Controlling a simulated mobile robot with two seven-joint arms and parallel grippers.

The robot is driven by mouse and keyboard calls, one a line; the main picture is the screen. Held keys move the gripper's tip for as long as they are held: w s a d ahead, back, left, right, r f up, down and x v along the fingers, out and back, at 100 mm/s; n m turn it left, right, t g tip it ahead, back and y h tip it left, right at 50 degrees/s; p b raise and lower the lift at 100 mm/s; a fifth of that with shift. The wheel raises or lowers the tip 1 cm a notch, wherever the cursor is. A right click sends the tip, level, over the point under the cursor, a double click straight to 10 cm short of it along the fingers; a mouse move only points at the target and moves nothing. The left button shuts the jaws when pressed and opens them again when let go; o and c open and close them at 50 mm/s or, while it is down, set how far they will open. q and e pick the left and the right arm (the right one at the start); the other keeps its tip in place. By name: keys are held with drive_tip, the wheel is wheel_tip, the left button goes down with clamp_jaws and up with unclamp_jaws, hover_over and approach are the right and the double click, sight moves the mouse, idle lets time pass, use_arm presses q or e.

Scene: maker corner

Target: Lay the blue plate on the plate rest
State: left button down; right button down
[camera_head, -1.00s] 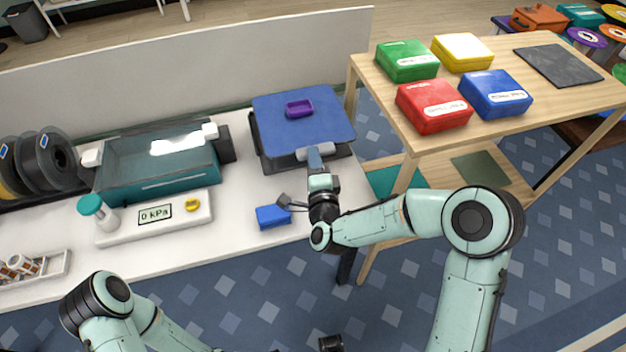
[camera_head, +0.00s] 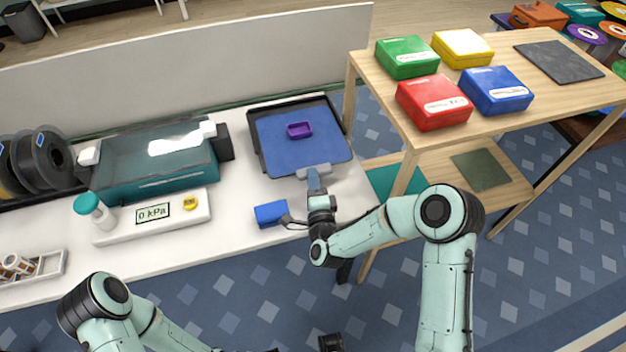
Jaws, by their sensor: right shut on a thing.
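My right gripper (camera_head: 314,180) is shut on this tab. The plate sits low within the black plate rest (camera_head: 253,139), whose rim shows along the back and the sides. I cannot tell whether the plate fully touches the rest underneath. My left arm (camera_head: 103,302) shows at the lower left; its gripper is not clearly in view.
A small blue block (camera_head: 270,213) lies left of my right wrist. A teal-windowed chamber (camera_head: 155,165) and a gauge base reading 0 kPa (camera_head: 154,214) stand to the left. A wooden table (camera_head: 440,148) with several coloured boxes is at right. A low grey partition (camera_head: 190,62) runs behind.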

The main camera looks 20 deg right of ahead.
drive_tip(key=c, duration=1.4)
unclamp_jaws()
drive_tip(key=shift+f, duration=0.2)
drive_tip(key=o, duration=0.4)
drive_tip(key=shift+r, duration=0.1)
drive_tip(key=shift+r, duration=0.1)
drive_tip(key=s, duration=0.4)
drive_tip(key=s+b, duration=0.1)
drive_tip(key=s, duration=0.3)
drive_tip(key=s+a, duration=0.1)
drive_tip(key=s, duration=0.3)
drive_tip(key=shift+a, duration=0.1)
